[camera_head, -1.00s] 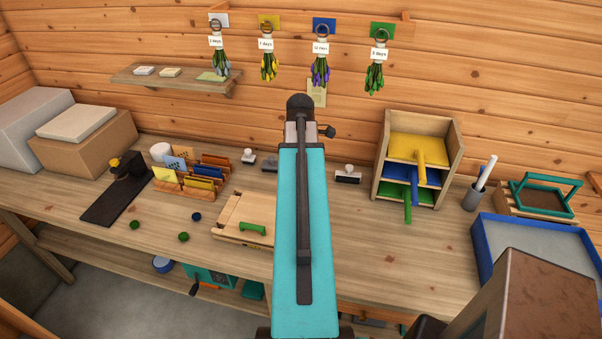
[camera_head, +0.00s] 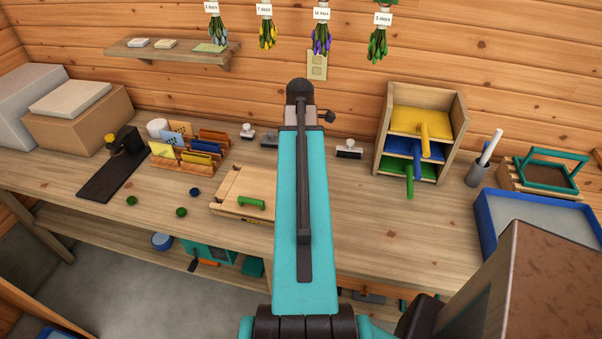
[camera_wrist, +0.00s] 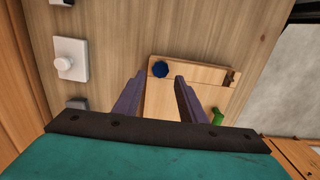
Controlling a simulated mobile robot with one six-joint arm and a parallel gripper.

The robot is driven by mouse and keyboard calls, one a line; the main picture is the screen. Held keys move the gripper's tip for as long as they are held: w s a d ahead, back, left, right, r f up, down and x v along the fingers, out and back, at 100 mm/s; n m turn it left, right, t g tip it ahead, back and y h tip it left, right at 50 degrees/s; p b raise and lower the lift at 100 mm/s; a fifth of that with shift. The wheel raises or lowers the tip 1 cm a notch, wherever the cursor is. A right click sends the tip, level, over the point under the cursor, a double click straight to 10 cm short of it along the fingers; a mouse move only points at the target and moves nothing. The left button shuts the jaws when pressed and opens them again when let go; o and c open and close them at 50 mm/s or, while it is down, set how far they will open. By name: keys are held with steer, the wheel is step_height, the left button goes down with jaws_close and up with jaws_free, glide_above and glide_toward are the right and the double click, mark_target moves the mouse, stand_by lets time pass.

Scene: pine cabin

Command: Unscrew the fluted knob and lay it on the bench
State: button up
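A round blue knob (camera_wrist: 160,69) sits at one corner of a pale wooden press (camera_wrist: 205,74) in the wrist view; its fluting is too small to make out. In the head view, the press (camera_head: 228,187) lies on the bench (camera_head: 360,240), and my arm hides its right part, with no knob visible there. A green handle (camera_head: 251,203) is on its front part. My gripper (camera_wrist: 159,78) is open and empty, with its two purple fingers apart and pointing toward the knob. The gap to the knob is hard to judge. The head view does not show the gripper.
Two green knobs (camera_head: 181,212) and a dark blue one (camera_head: 195,192) lie loose left of the press. A tray shelf (camera_head: 455,130) is right. Bare bench lies right of my arm.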

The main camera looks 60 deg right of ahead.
steer(key=shift+f+b, duration=1.7)
steer(key=shift+f, duration=0.7)
steer(key=shift+r, duration=0.25)
steer(key=c, duration=0.9)
steer(key=n, duration=0.5)
steer(key=shift+s, duration=0.15)
steer(key=shift+c, duration=0.3)
steer(key=shift+o, duration=0.2)
steer(key=n, duration=0.4)
steer(key=shift+r, duration=0.1)
steer(key=n, duration=0.4)
steer(key=shift+d+n, duration=0.1)
steer(key=shift+n, duration=0.2)
steer(key=n, duration=0.4)
steer(key=shift+n, duration=0.4)
steer(key=o, duration=0.9)
steer(key=shift+c, duration=0.2)
